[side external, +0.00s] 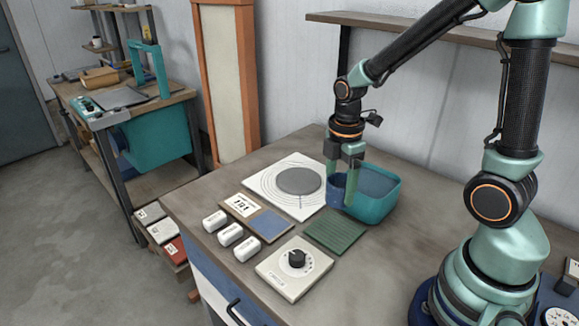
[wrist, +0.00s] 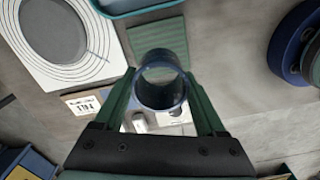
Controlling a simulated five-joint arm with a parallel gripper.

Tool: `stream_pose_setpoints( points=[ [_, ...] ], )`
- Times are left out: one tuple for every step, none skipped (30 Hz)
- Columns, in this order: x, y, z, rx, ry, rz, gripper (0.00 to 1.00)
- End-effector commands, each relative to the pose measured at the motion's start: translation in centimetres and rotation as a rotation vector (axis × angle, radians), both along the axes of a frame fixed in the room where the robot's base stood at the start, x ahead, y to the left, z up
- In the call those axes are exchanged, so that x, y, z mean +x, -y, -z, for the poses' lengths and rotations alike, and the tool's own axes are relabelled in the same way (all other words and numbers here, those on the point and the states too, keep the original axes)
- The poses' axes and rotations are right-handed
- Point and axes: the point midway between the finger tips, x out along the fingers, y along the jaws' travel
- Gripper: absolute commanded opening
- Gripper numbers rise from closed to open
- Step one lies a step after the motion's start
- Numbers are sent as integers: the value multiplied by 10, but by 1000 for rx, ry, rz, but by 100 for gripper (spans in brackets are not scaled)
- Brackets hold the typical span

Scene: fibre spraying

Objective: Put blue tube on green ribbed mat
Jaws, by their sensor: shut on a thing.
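The blue tube (side external: 337,191) is held upright between the green fingers of my gripper (side external: 342,190), in front of the left end of the teal bin. In the wrist view, my gripper (wrist: 159,82) is shut on the tube (wrist: 160,95), with a finger on each side and its open end towards the camera. The green ribbed mat (side external: 335,234) lies flat and bare on the table, below and in front of the tube in the side view. In the wrist view, the mat (wrist: 158,35) shows beyond the tube, which covers part of it.
The teal bin (side external: 373,204) stands right behind the mat. A white board with a grey disc (side external: 299,181) lies to the left. A blue pad (side external: 264,225), several white blocks (side external: 230,234) and a dial box (side external: 294,270) lie around the mat.

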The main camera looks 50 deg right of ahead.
Motion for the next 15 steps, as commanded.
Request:
stream_pose_setpoints(
  points=[
    [-2,-1,10,1,-7,0,0],
    [-2,-1,16,2,-8,0,0],
    [-2,-1,23,1,-9,1,0],
    [-2,0,28,2,-8,1,0],
    [-2,0,33,2,-8,1,0],
    [-2,0,38,2,-8,1,0],
    [-2,0,41,1,-6,1,0],
    [-1,0,44,1,-5,1,0],
    [-1,0,46,1,-5,1,0],
    [-1,0,48,0,-3,1,0],
    [-1,0,49,1,-3,1,0],
    [-1,0,52,0,-4,1,0],
    [-1,0,55,1,-5,1,0],
    [-1,0,59,1,-5,1,0],
    [-2,0,65,1,-7,1,0]
  ],
)
